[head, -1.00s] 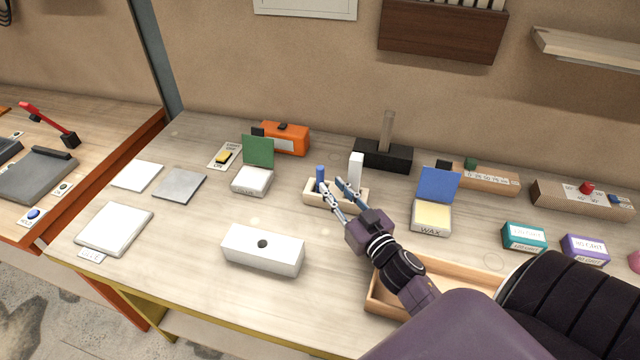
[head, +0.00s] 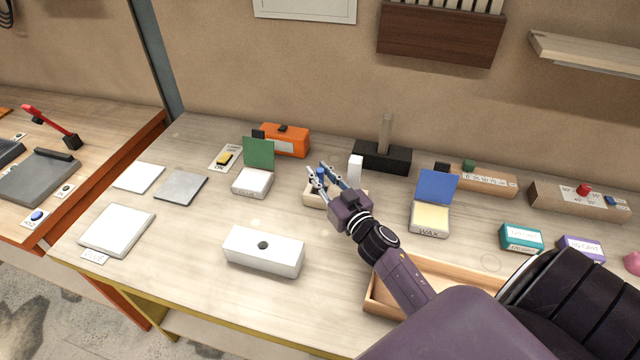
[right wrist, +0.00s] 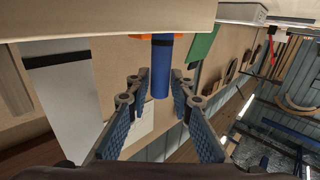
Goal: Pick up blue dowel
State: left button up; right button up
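The blue dowel (head: 321,173) stands upright in the small wooden holder (head: 318,197) near the middle of the bench; my gripper partly hides it. My right gripper (head: 328,172) is open, with one finger on each side of the dowel in the head view. In the right wrist view the blue dowel (right wrist: 161,70) shows between the open fingers (right wrist: 160,92), with a gap visible on both sides. My left gripper is not in view.
A white block with a hole (head: 263,250) sits in front of the holder. A green-lidded box (head: 257,165) stands to the left and a blue-lidded wax box (head: 432,200) to the right. A wooden tray (head: 450,270) lies under my right arm.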

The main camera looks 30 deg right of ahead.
grip_shut()
